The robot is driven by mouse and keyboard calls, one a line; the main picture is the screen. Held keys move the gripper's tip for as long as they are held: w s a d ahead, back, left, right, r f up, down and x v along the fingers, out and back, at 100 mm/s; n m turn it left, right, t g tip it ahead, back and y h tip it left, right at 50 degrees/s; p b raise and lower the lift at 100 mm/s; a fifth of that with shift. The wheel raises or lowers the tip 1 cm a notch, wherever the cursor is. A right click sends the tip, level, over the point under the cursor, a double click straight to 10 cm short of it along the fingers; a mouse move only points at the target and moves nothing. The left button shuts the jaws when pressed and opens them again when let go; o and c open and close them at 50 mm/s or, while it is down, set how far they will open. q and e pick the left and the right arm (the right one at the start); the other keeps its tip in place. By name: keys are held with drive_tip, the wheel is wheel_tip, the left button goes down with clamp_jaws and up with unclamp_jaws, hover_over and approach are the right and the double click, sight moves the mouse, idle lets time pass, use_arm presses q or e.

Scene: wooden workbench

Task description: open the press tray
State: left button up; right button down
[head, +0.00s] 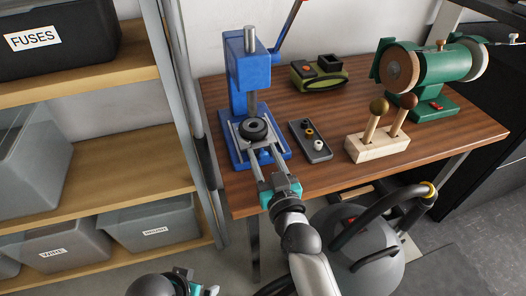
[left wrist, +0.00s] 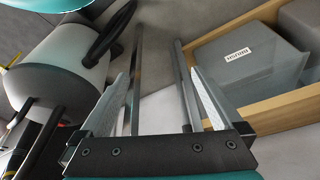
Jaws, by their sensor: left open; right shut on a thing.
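The blue press (head: 246,75) stands at the left end of the wooden workbench. Its grey press tray (head: 239,140) lies at the base between rails, with a black round part (head: 253,129) on it under the ram. My right gripper (head: 268,156) reaches in from the front and is shut on the tray's front; the exact grip point is small and partly hidden by the fingers. My left gripper is low at the bottom edge of the head view (head: 193,284), away from the bench. In the left wrist view (left wrist: 158,85) its fingers are apart with nothing between them.
Right of the press lie a dark parts tray (head: 311,146), a green-and-black device (head: 319,77), a wooden block with two knobbed handles (head: 377,146) and a green grinder (head: 437,75). A grey vacuum (head: 380,240) stands before the bench. Shelves with bins (head: 155,225) are left.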

drive_tip(key=p+v, duration=0.3)
drive_tip(key=v, duration=0.3)
drive_tip(key=shift+s, duration=0.1)
drive_tip(key=shift+s+d+p, duration=0.25)
drive_tip(key=shift+s+p, duration=0.25)
drive_tip(key=shift+s, duration=0.1)
use_arm(q)
drive_tip(key=s+f+g, duration=0.1)
drive_tip(key=s+f, duration=0.2)
drive_tip(key=f, duration=0.5)
drive_tip(key=shift+s+a+f+g, duration=0.25)
drive_tip(key=shift+s+f+g, duration=0.05)
drive_tip(key=shift+s, duration=0.1)
use_arm(e)
drive_tip(key=c, duration=0.7)
unclamp_jaws()
drive_tip(key=shift+o, duration=0.2)
drive_tip(key=shift+s, duration=0.15)
use_arm(q)
drive_tip(key=s+a+f+p, duration=0.3)
drive_tip(key=s+f+p, duration=0.1)
drive_tip(key=f, duration=0.2)
drive_tip(key=shift+s+a+f+y, duration=0.2)
drive_tip(key=shift+a+y, duration=0.1)
drive_tip(key=shift+a, duration=0.1)
use_arm(e)
drive_tip(key=v, duration=1.5)
